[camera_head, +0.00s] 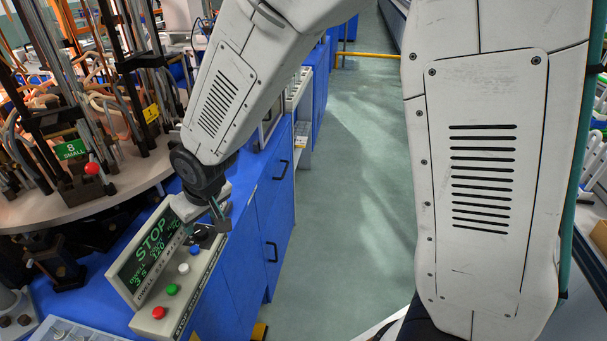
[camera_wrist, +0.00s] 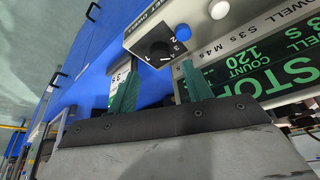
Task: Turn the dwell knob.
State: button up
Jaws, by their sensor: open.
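The dwell knob (camera_wrist: 160,50) is a round black knob on a black dial plate with white numerals, on the sloped front of the control box. In the wrist view it lies just beyond and between my fingertips. My gripper (camera_wrist: 160,68) is open, with one green finger on each side of the knob's line. I cannot tell whether either finger touches it. In the head view my gripper (camera_head: 218,214) is over the upper end of the control box (camera_head: 150,322), and the knob's dark dial is partly hidden there.
A round machine table (camera_head: 120,200) with rods and tubing stands at left. The green floor aisle is clear.

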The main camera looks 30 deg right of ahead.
jog(key=s+d+r+m, duration=0.1)
jog(key=s+d+r, duration=0.5)
jog(key=d, duration=0.3)
jog(key=s+d+r+m+g+h, duration=0.1)
jog(key=s+d+r+m, duration=0.1)
jog(key=s+d+r, duration=0.5)
jog(key=shift+s+d+r+h, duration=0.3)
jog(key=shift+d+r, duration=0.4)
jog(key=shift+d, duration=0.3)
jog(key=shift+g, duration=0.3)
jog(key=s+d+r+m, duration=0.1)
jog(key=s+d, duration=0.1)
jog(key=s, duration=0.4)
jog(key=s+d+r+m+g, duration=0.1)
jog(key=s+d, duration=0.2)
jog(key=s, duration=0.2)
jog(key=shift+s+d+r, duration=0.15)
jog(key=shift+s+r, duration=0.2)
